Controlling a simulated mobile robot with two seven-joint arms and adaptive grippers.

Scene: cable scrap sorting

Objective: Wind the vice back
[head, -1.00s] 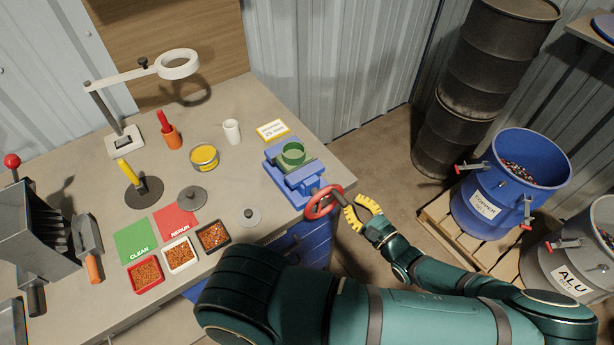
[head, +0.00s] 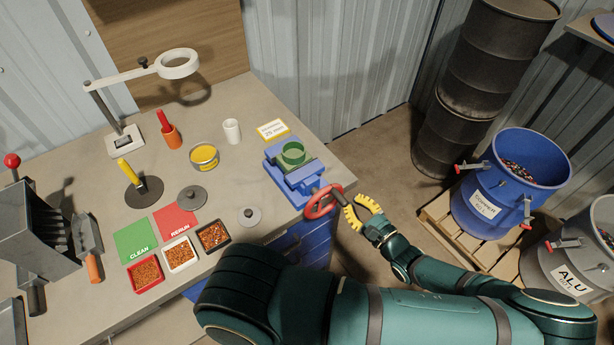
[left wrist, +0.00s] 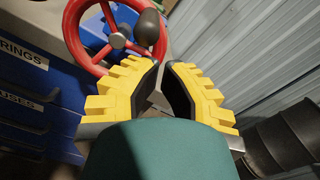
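The blue vice (head: 290,178) is at the table's right corner, with a green ring-shaped piece (head: 293,152) seated at its jaws. Its red handwheel (head: 318,207) faces the front, and it also shows in the left wrist view (left wrist: 76,45). The wheel's dark knob (head: 337,189) is at its upper right, and it also shows in the left wrist view (left wrist: 149,27). My left gripper (head: 358,202) is open and empty, just right of the wheel; its yellow fingers also show in the left wrist view (left wrist: 162,68). The knob is beyond the fingertips, not between them. My right gripper is out of view.
Blue drawers (head: 303,245) are below the wheel. A label card (head: 272,130), a white cup (head: 232,131) and a grey knobbed disc (head: 250,217) stand near the vice. Blue (head: 513,175) and grey (head: 575,255) drums stand to the right.

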